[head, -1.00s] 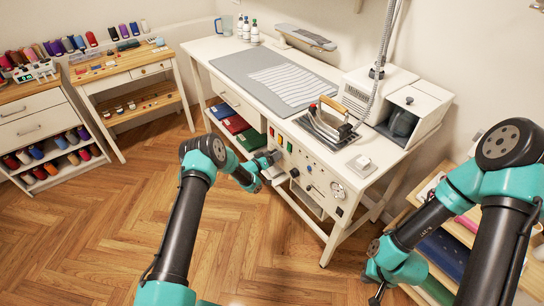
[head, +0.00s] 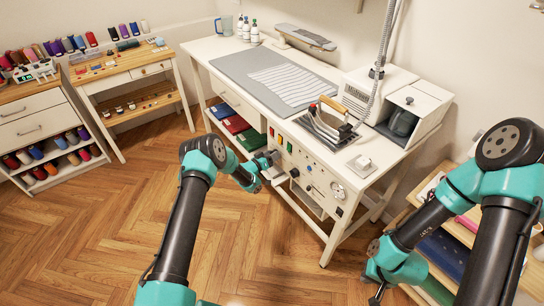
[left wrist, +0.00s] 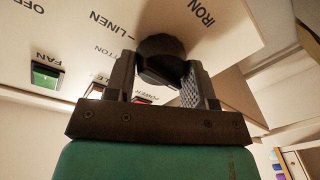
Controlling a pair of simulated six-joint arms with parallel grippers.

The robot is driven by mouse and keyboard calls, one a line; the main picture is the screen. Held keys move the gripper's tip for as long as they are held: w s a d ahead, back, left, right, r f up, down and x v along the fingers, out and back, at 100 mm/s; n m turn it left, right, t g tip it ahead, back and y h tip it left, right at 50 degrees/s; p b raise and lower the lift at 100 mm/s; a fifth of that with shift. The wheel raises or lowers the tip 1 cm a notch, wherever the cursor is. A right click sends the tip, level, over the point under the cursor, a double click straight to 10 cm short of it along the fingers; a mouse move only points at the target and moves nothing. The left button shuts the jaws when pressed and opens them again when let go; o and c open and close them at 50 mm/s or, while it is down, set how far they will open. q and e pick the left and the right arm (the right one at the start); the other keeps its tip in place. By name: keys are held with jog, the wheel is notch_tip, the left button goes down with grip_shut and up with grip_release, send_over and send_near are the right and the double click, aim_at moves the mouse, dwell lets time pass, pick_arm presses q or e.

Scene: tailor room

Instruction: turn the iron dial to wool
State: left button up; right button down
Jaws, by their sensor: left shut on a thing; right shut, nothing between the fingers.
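The iron dial (left wrist: 162,52) is a dark round knob on a white control panel (left wrist: 105,40), seen close in the left wrist view. The words IRON, LINEN and OFF and part of COTTON show around it. I see no wool label, and the dial's pointer is not visible. My left gripper (left wrist: 160,84) has a finger on each side of the knob and is shut on it. In the head view my left gripper (head: 268,160) is at the front panel of the ironing table and covers the dial. My right gripper (head: 377,297) is low at the bottom, small and partly cut off.
The iron (head: 330,122) stands on the white table above the panel. A green FAN switch (left wrist: 46,74) is left of the dial, and a red switch (left wrist: 142,100) is partly hidden behind my gripper. Wooden floor (head: 120,220) lies open at the left.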

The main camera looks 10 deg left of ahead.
pick_arm(q)
jog(key=m, duration=0.4)
jog(key=shift+s+d, duration=0.1)
jog(key=m, duration=0.5)
jog(key=shift+f+h, duration=0.1)
jog(key=shift+h, duration=0.2)
jog(key=m, duration=0.4)
jog(key=shift+m+h, duration=0.3)
jog(key=shift+m, duration=0.1)
jog(key=shift+s+f+m+h, duration=0.1)
jog(key=shift+m+h, duration=0.2)
jog(key=shift+m, duration=1.8)
jog(key=o, duration=0.9)
jog(key=v, duration=1.7)
jog(key=shift+s, duration=0.15)
